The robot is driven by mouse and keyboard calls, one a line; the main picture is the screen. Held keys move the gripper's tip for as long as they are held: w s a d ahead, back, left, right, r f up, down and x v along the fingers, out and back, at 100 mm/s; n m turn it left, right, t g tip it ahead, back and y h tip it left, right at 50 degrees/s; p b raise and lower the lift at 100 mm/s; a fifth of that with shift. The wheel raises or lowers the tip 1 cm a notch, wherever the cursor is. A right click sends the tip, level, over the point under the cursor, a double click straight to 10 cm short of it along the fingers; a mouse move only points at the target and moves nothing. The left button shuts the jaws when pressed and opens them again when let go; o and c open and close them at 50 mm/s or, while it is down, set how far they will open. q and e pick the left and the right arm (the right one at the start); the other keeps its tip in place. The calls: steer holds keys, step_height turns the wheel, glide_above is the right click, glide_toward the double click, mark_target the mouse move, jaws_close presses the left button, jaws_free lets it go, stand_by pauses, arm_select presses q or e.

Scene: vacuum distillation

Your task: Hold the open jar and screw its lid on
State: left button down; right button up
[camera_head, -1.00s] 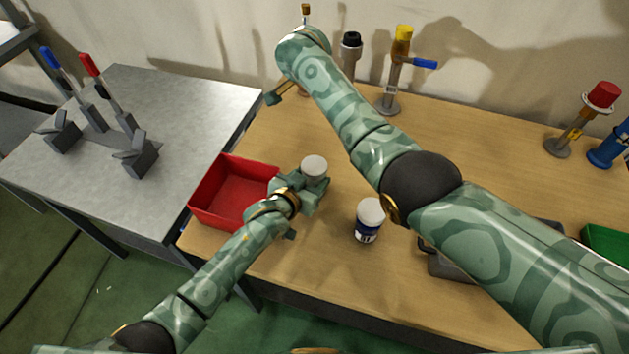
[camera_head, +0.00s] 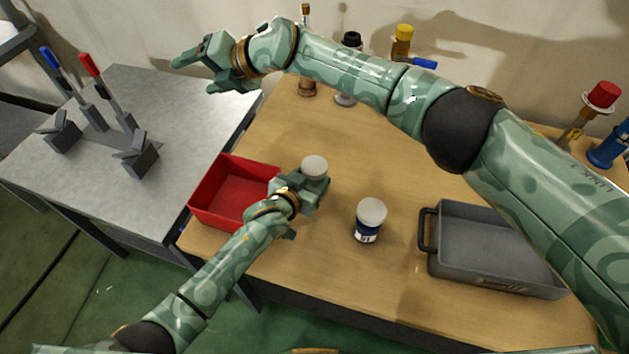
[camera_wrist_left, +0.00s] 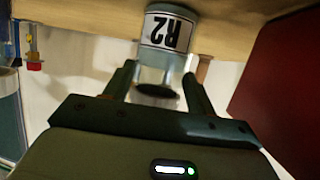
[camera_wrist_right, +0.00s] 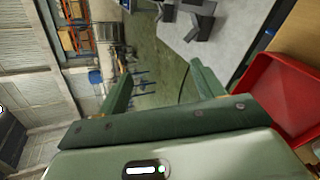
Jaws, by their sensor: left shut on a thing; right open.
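The held jar (camera_head: 314,166) shows a pale round top in the head view. The left wrist view shows its "R2" label (camera_wrist_left: 168,30) upside down and a dark round end that looks like its mouth. My left gripper (camera_head: 308,184) is shut on this jar, upright at the table beside the red bin. My right gripper (camera_head: 198,74) is open and empty, raised at the upper left; the right wrist view shows its spread fingers (camera_wrist_right: 160,80). A second jar (camera_head: 367,236) with a pale top and blue label stands to the right. I cannot make out a loose lid.
A red bin (camera_head: 196,201) sits left of the held jar. A grey tray (camera_head: 431,240) stands at the right. Stands and valves, one with a yellow top (camera_head: 402,35), line the back. A grey metal side table (camera_head: 190,107) is at the left.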

steer(key=s+d+f+n+g+h, duration=0.3)
steer(key=d+f+n+h, duration=0.3)
steer(key=d+f, duration=0.3)
steer(key=n+h, duration=0.3)
steer(key=h, duration=0.4)
glide_above(314, 165)
steer(key=shift+g, duration=0.3)
step_height(314, 165, down, 5)
steer(key=shift+d+r, duration=0.1)
steer(key=shift+r, duration=0.05)
steer(key=shift+f, duration=4)
steer(key=c, duration=0.9)
steer(key=shift+o, duration=0.2)
